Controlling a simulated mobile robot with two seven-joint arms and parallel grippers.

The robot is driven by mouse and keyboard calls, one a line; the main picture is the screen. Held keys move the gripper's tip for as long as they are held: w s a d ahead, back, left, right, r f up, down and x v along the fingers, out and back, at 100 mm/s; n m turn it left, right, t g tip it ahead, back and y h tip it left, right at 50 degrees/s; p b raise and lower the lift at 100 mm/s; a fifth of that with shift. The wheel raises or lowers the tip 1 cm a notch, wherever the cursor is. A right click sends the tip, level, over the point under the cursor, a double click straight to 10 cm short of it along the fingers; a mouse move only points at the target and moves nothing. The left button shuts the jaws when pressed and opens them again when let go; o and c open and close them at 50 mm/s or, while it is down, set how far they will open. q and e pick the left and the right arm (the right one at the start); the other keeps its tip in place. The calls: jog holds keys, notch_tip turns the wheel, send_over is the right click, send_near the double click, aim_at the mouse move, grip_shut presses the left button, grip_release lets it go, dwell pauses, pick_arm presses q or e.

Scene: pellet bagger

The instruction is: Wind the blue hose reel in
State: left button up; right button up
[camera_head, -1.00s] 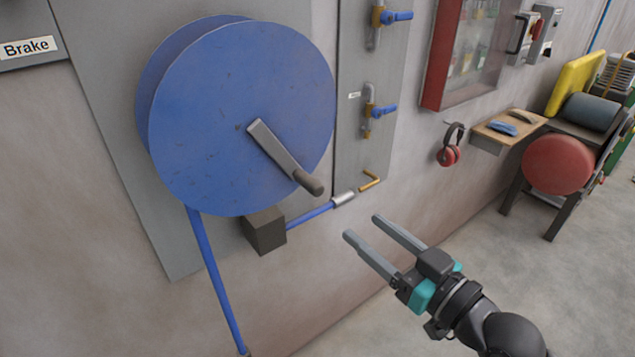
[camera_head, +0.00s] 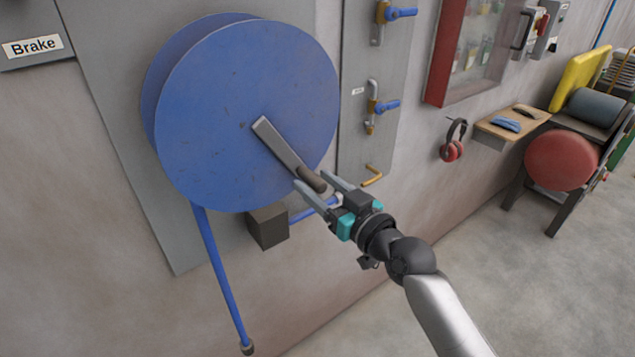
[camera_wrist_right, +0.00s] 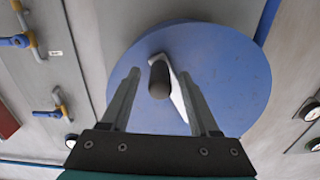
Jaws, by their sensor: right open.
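The blue hose reel (camera_head: 225,110) is mounted on a grey wall plate, and its disc also fills the middle of the right wrist view (camera_wrist_right: 235,75). A grey crank arm (camera_head: 278,145) runs from its hub down and right to a dark crank handle (camera_head: 311,178). My right gripper (camera_head: 313,184) is open at the handle. In the right wrist view the handle (camera_wrist_right: 159,80) stands between the two spread fingers, apart from both. The blue hose (camera_head: 221,275) hangs from the reel to a dark end fitting (camera_head: 247,347). My left gripper is not in view.
Blue-handled valves (camera_head: 385,105) are on the panel to the right. Red ear defenders (camera_head: 453,148) and a small shelf (camera_head: 515,122) are farther right.

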jog(key=shift+w, duration=0.1)
grip_shut()
dwell(0.5)
dwell(1.0)
